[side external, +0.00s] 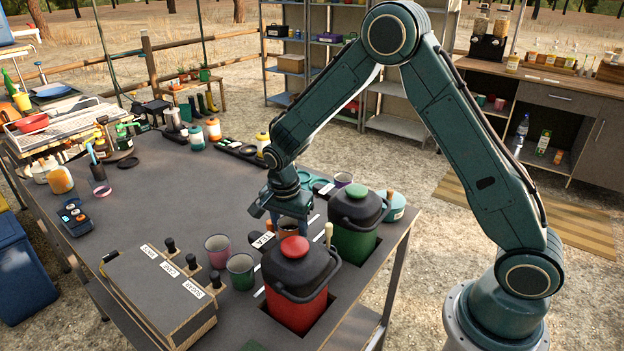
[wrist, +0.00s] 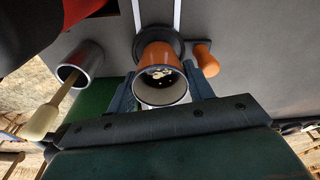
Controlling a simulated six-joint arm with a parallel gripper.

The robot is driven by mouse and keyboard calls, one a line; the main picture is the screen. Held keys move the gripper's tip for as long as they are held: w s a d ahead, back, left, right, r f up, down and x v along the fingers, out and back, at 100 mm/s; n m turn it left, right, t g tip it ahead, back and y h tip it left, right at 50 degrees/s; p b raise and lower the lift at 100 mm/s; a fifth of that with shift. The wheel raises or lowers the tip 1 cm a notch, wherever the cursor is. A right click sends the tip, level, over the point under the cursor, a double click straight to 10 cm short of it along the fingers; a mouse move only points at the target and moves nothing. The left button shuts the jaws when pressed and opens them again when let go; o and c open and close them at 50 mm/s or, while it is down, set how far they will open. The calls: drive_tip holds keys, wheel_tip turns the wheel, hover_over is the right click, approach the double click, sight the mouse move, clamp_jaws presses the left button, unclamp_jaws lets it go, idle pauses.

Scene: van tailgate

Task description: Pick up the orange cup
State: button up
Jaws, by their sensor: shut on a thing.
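The orange cup (wrist: 158,55) sits between the two fingers of my gripper (wrist: 162,78) in the wrist view. The fingers are shut on its sides. Its pale inside faces the camera and holds some small light bits. A dark ring shows around its far end; I cannot tell whether the cup touches the table. In the side view my gripper (side external: 286,208) points down between the red and green jugs, and the orange cup (side external: 288,227) shows only in part behind the red jug's lid.
The red jug (side external: 295,300) and green jug (side external: 353,243) stand close on both sides. A steel holder (wrist: 80,62) with a wooden stick is near. A pink cup (side external: 217,250) and green cup (side external: 240,270) stand left. An orange knob (wrist: 205,60) is beside the right finger.

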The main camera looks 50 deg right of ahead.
wheel_tip(320, 180, up, 19)
drive_tip(key=shift+f, duration=0.2)
idle(1.4)
drive_tip(key=shift+r, duration=0.1)
idle(0.7)
drive_tip(key=w+d, duration=0.5)
drive_tip(key=d, duration=0.8)
drive_tip(key=w+d, duration=0.5)
drive_tip(key=d, duration=0.9)
drive_tip(key=shift+f, duration=0.3)
